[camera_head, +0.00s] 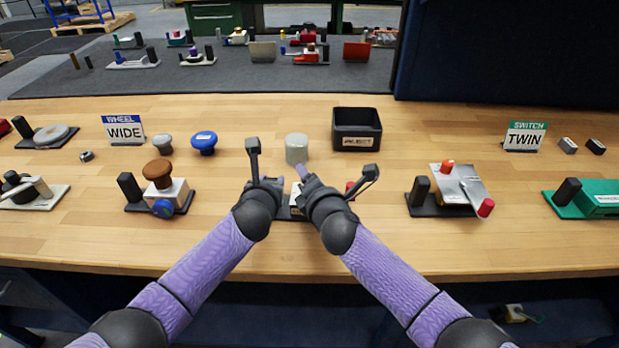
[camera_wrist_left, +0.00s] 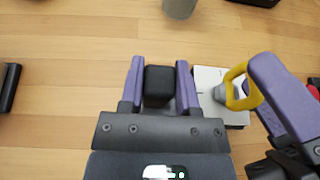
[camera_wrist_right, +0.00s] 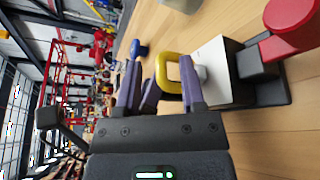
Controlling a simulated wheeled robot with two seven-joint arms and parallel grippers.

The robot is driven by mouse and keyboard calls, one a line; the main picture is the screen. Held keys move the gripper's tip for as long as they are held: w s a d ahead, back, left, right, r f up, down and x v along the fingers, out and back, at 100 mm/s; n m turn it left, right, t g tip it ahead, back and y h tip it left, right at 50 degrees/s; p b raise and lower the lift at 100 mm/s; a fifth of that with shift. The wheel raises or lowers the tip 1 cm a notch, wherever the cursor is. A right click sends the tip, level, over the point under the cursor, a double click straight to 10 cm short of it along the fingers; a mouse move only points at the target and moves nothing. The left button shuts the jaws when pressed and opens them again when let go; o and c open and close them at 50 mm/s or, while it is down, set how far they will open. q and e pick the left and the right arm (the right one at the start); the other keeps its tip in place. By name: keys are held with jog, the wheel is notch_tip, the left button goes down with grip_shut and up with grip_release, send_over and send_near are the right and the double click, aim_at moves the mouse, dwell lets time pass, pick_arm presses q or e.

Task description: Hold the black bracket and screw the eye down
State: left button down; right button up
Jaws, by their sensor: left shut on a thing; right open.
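The black bracket (camera_wrist_left: 158,84) stands between the fingers of my left gripper (camera_wrist_left: 160,80), which is shut on it. To its right in the left wrist view is a white block (camera_wrist_left: 207,78) with a grey stem and a yellow eye (camera_wrist_left: 236,84) on top. My right gripper (camera_wrist_right: 163,85) is open. In the right wrist view its fingers are either side of the yellow eye (camera_wrist_right: 160,82), next to the white block (camera_wrist_right: 217,70). In the head view, my left gripper (camera_head: 266,182) and right gripper (camera_head: 304,176) are close together and hide most of this device.
A red cylinder (camera_wrist_right: 292,18) stands at the device's far end. Behind it on the table are a grey cylinder (camera_head: 296,148) and a black reject bin (camera_head: 357,128). Devices with a brown knob (camera_head: 158,170) and a tilted metal plate (camera_head: 462,186) flank it, with clear table between.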

jog(key=shift+c, duration=0.3)
grip_shut()
jog(key=shift+a, duration=0.1)
jog(key=shift+s+a+m+h, duration=0.1)
jog(key=shift+m+h, duration=0.4)
jog(key=shift+a+m+t+h, duration=0.1)
jog(key=shift+m+t+h, duration=0.3)
jog(key=shift+m+h, duration=0.85)
jog(key=shift+n+h, duration=0.25)
jog(key=shift+o, duration=0.3)
grip_release()
jog(key=shift+f, duration=0.1)
